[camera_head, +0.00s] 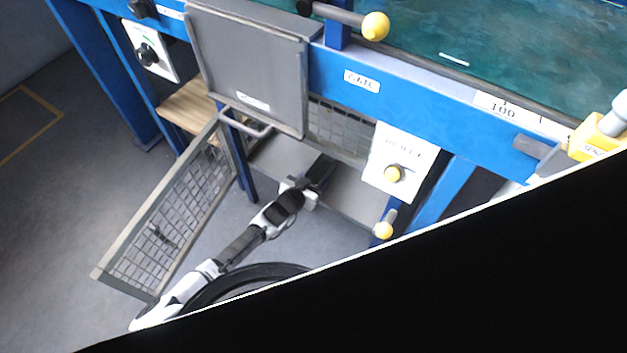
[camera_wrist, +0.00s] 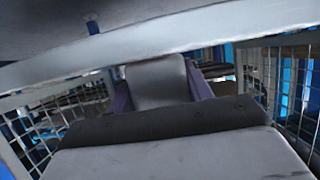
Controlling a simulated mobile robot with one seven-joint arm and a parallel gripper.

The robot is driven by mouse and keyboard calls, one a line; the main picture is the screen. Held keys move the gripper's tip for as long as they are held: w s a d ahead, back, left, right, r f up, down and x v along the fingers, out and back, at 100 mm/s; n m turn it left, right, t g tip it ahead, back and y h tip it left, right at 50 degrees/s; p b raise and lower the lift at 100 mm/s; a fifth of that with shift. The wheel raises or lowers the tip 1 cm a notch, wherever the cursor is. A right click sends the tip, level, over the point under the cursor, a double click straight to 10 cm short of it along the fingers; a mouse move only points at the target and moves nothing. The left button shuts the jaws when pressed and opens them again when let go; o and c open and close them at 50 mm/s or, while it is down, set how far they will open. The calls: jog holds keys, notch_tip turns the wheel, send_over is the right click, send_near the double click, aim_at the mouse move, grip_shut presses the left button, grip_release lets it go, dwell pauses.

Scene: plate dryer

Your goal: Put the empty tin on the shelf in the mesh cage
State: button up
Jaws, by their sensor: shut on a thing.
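My gripper (camera_head: 318,176) reaches through the open front of the mesh cage, low under the blue frame. In the wrist view my gripper (camera_wrist: 160,88) is shut on a light grey, smooth thing, which I take to be the tin (camera_wrist: 157,80). Its far end and its underside are hidden, and I cannot tell whether it touches the shelf. In the head view I cannot make the tin out apart from the dark fingers. The grey shelf (camera_head: 348,192) of the cage shows beside my gripper. Mesh walls of the cage (camera_wrist: 292,85) stand to both sides in the wrist view.
The mesh door (camera_head: 165,222) stands open to the left. A grey panel (camera_head: 250,65) hangs above the opening. A pale edge (camera_wrist: 180,35) crosses close above my gripper.

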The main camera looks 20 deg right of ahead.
jog(key=o, duration=1.1)
jog(key=shift+f, duration=0.1)
jog(key=shift+c, duration=0.2)
jog(key=shift+r, duration=0.25)
jog(key=shift+s+a+r, duration=0.1)
jog(key=shift+a, duration=0.15)
jog(key=p+v, duration=0.2)
jog(key=v, duration=0.9)
jog(key=shift+s, duration=0.2)
jog(key=shift+a+p, duration=0.15)
jog(key=shift+p, duration=0.15)
